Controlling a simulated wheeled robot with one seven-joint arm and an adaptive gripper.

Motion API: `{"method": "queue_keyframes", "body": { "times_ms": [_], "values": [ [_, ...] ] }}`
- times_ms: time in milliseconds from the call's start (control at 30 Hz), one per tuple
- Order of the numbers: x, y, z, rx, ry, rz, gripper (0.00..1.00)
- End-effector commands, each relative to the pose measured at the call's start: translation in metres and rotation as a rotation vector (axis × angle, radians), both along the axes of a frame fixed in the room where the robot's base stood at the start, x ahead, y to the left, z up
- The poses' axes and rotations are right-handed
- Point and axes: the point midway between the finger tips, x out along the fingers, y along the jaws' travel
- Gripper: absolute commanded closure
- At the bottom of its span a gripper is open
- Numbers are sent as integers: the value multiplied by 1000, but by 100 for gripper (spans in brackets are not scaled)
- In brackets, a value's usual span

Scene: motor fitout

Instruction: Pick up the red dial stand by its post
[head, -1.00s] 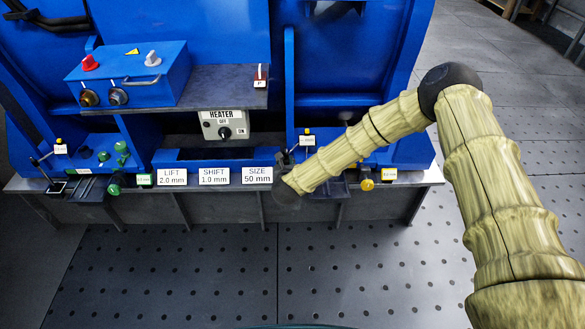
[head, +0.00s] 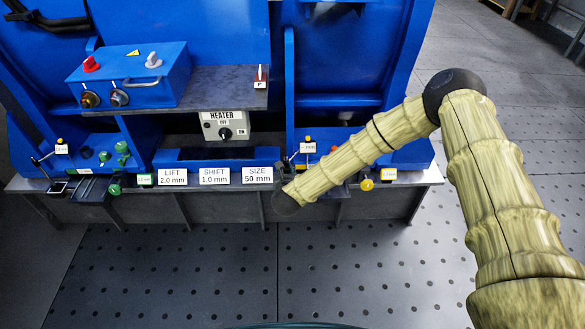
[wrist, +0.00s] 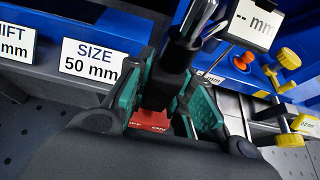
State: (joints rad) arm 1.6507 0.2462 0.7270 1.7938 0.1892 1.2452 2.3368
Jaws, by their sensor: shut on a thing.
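The red dial stand shows in the wrist view as a red base (wrist: 152,119), largely hidden behind my gripper, with a black upright post (wrist: 176,58) above it. My gripper (wrist: 165,88) has its teal fingers closed on either side of the post, holding it. A white readout marked "-- mm" (wrist: 253,22) sits beside the top of the post and appears to belong to the stand. In the head view this readout (head: 308,147) shows just beyond my wrist; the stand's base and my fingers are mostly hidden there. I cannot tell whether the base touches the bench.
A "SIZE 50 mm" sign (head: 257,174) stands left of my gripper. An orange knob (wrist: 243,61) and yellow knobs (wrist: 289,58) lie to the right. Another stand with a readout (head: 61,149) is at the far left. The perforated floor (head: 190,270) in front is clear.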

Motion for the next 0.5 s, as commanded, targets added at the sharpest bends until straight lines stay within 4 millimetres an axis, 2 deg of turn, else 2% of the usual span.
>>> {"method": "queue_keyframes", "body": {
  "times_ms": [500],
  "values": [
    [-19,1,2,1,-2,0,100]
  ]
}}
